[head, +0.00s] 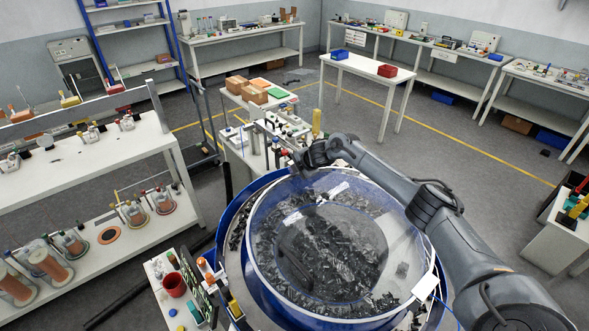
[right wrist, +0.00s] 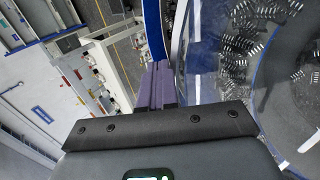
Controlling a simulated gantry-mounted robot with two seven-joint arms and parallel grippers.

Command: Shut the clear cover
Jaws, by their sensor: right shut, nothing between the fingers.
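The clear cover (head: 385,215) is a round see-through disc with a pale rim. In the head view it lies over the blue bowl (head: 233,215), which holds many dark connectors and spring-like parts. I cannot tell whether the cover is fully down. My right gripper (head: 297,165) is at the far edge of the bowl, with the arm reaching over from the right. Contact with the cover is not clear. My left gripper is out of view.
A cluttered white table (head: 250,150) stands just beyond the bowl. A small table with a red cup (head: 173,285) adjoins the near left. Shelves with wire spools (head: 52,265) stand at left. Open floor (head: 490,215) lies to the right.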

